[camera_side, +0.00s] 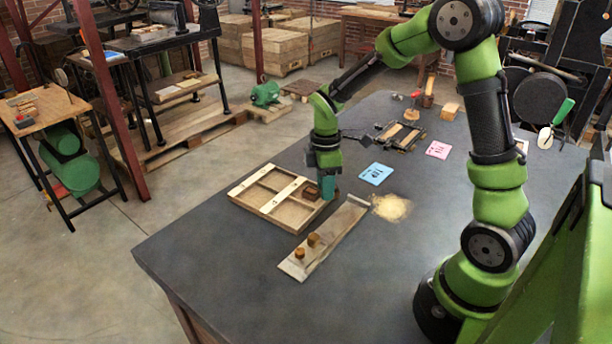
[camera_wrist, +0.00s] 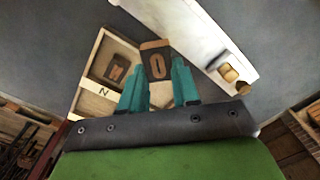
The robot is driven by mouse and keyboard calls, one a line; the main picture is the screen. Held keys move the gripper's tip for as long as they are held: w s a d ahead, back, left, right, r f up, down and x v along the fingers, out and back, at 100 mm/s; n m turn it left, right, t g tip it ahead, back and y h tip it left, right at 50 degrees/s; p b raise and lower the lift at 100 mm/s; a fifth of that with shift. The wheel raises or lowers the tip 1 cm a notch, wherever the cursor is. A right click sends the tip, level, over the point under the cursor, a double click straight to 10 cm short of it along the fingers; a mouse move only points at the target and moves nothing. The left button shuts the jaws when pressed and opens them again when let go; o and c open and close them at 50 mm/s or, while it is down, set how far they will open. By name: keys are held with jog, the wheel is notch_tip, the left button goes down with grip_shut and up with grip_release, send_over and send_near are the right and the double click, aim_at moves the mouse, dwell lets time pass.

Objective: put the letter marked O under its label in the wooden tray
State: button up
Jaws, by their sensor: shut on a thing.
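In the side view my gripper (camera_side: 328,186) is low at the right end of the wooden tray (camera_side: 243,201); I cannot tell whether the block touches the tray. A block marked M (camera_wrist: 117,70) lies in the tray beside the held block. A pale label strip marked N (camera_wrist: 103,92) shows on the tray; the label for O is not readable.
A tan powdery heap (camera_side: 392,208), a blue card (camera_side: 376,174) and a pink card (camera_side: 438,150) lie to the right. The table's front left is clear.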

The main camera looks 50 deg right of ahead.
jog(key=n, duration=0.3)
jog(key=w+n, duration=0.1)
jog(key=shift+w+a+f, duration=0.1)
jog(key=shift+a+f, duration=0.25)
jog(key=shift+f, duration=0.05)
jog(key=n, duration=0.4)
jog(key=shift+w, duration=0.35)
jog(key=shift+w+n, duration=0.2)
jog(key=shift+n, duration=0.1)
send_over(276, 184)
jog(key=shift+s+a+f, duration=0.1)
jog(key=shift+f, duration=2.4)
jog(key=o, duration=0.6)
jog(key=shift+f, duration=0.15)
jog(key=shift+c, duration=0.2)
jog(key=o, duration=0.5)
jog(key=shift+c, duration=0.2)
